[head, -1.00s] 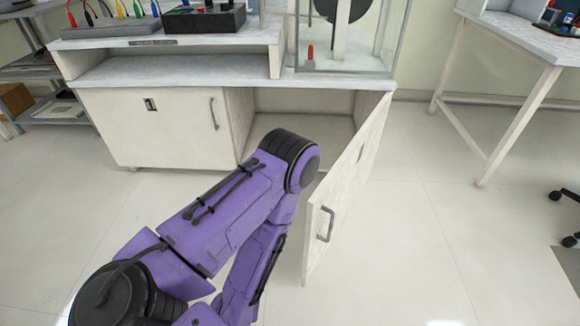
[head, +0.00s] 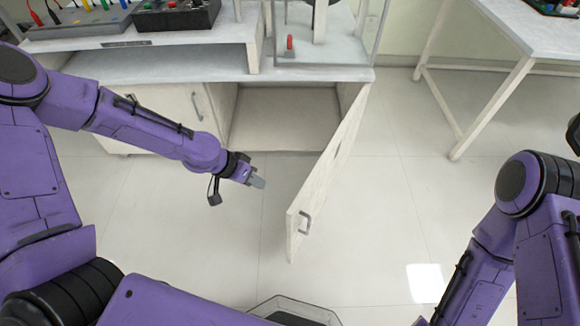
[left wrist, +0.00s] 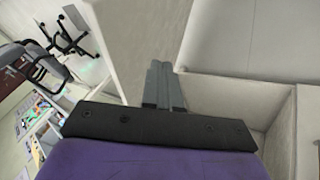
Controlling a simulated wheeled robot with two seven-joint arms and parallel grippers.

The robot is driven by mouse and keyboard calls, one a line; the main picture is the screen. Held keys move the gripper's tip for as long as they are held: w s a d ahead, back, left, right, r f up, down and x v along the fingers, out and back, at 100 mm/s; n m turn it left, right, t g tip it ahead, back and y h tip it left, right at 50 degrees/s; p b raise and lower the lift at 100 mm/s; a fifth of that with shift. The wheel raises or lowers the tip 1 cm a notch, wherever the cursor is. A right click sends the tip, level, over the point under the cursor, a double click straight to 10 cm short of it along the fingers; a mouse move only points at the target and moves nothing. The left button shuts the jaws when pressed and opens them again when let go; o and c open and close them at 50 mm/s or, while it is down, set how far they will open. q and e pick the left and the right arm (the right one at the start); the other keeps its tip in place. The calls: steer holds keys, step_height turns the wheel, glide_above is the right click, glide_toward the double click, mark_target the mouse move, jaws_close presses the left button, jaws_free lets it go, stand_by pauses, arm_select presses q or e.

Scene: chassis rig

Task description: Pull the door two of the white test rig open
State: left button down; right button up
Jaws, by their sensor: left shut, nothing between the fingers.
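The white test rig (head: 300,73) stands ahead with two doors low on its front. The right door (head: 325,178) is swung wide open toward me, with its grey handle (head: 305,222) on its outer face near the free edge. An empty compartment (head: 285,115) shows behind it. The left door (head: 170,100) is shut and partly hidden by my left arm. My left gripper (head: 258,182) is shut and empty, left of the open door and apart from it in the head view. Its closed fingers also show in the left wrist view (left wrist: 163,85). My right gripper is out of view.
A white table (head: 500,35) stands at the right. Electrical boxes with coloured leads (head: 175,15) sit on the rig's top. The pale floor (head: 385,210) is clear right of the open door. A chair (left wrist: 30,60) shows in the left wrist view.

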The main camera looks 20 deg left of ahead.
arm_select(q)
steer(key=w+d+f+b, duration=0.1)
steer(key=d+f, duration=0.1)
steer(key=d, duration=0.2)
steer(key=w+d+f+m+b, duration=0.1)
steer(key=d+f, duration=0.1)
steer(key=d, duration=0.3)
steer(key=shift+w+f+h, duration=0.3)
steer(key=shift+w, duration=0.1)
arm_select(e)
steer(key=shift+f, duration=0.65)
arm_select(q)
steer(key=shift+d, duration=0.1)
